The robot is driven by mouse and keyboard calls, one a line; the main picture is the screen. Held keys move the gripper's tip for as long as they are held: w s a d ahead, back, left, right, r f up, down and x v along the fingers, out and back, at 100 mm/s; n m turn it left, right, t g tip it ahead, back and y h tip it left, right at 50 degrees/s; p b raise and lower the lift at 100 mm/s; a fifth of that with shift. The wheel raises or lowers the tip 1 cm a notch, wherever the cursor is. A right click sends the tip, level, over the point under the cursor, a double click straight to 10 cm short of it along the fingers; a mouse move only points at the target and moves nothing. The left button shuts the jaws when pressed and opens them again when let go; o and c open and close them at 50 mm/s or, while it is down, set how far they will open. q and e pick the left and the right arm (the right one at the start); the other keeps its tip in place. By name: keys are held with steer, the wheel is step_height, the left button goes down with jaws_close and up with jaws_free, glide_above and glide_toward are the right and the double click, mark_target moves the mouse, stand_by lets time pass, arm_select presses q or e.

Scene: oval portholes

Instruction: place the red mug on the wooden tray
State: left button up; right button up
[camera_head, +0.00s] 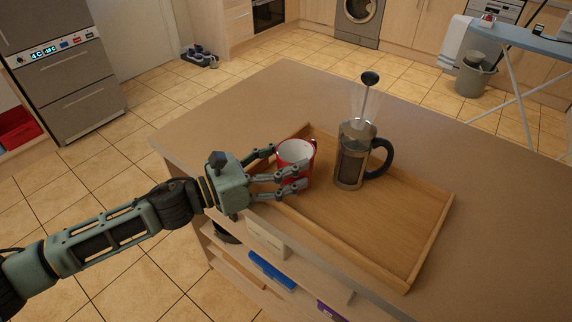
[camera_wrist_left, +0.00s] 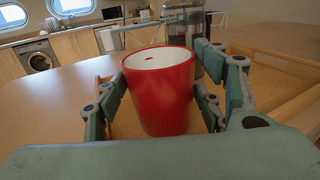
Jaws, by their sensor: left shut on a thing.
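The red mug (camera_head: 296,153), white inside, is upright at the left end of the wooden tray (camera_head: 390,225). It also shows large in the left wrist view (camera_wrist_left: 160,95). My left gripper (camera_head: 283,170) comes in from the left and is shut on the mug, with fingers on both sides of it. In the left wrist view my left gripper's fingers (camera_wrist_left: 160,100) flank the mug. The mug is over the tray; I cannot tell whether its base touches the tray floor, as the fingers hide it. My right gripper is not in view.
A French press (camera_head: 352,155) with a dark handle stands on the tray, just right of the mug. The tray lies on a brown counter (camera_head: 240,112) with shelves below its front edge. The counter is clear behind and to the right of the tray.

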arm_select(q)
steer(key=shift+f, duration=0.3)
steer(key=shift+f, duration=0.15)
steer(key=o, duration=1.4)
